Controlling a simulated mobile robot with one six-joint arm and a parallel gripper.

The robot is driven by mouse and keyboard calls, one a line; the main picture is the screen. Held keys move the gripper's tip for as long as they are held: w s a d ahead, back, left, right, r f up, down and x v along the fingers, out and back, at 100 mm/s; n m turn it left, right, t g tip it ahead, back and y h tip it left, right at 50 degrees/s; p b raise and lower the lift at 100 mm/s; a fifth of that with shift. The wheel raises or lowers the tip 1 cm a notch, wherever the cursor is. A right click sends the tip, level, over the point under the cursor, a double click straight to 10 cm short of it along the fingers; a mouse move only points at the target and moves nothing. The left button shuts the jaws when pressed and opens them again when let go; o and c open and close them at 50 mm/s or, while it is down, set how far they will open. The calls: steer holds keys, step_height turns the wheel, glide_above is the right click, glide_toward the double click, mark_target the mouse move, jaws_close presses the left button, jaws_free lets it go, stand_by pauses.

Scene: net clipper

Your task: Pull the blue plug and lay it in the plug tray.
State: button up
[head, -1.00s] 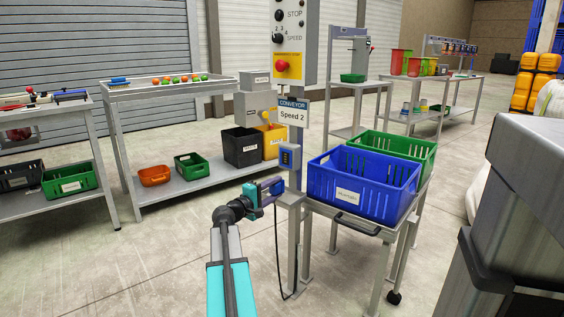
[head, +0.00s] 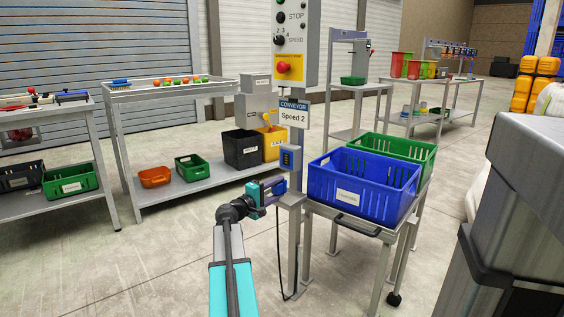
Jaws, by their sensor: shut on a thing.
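My gripper (head: 272,190), with teal jaws, is shut on the blue plug (head: 279,187) beside the grey conveyor post. Only part of the plug shows past the jaws. A dark cable (head: 279,250) hangs from near the plug down toward the floor. I cannot tell whether the plug touches the post. A small light-grey ledge (head: 291,200) juts from the post just below the plug; I cannot tell whether it is the plug tray.
The post carries a control panel (head: 292,45) and a "Speed 2" sign (head: 293,117). A blue crate (head: 360,192) and a green crate (head: 420,155) stand on a trolley at the right. A bench (head: 200,182) with bins stands behind.

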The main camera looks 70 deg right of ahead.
steer(key=shift+s+d+r, duration=0.2)
steer(key=shift+d+r, duration=0.15)
steer(key=shift+d, duration=0.25)
steer(key=shift+s+d+r, duration=0.15)
steer(key=shift+d+r, duration=0.2)
steer(key=shift+d, duration=0.2)
steer(key=shift+d+f, duration=0.3)
steer(key=shift+f, duration=0.2)
steer(key=shift+a, duration=0.25)
steer(key=shift+f, duration=0.1)
steer(key=shift+a, duration=0.15)
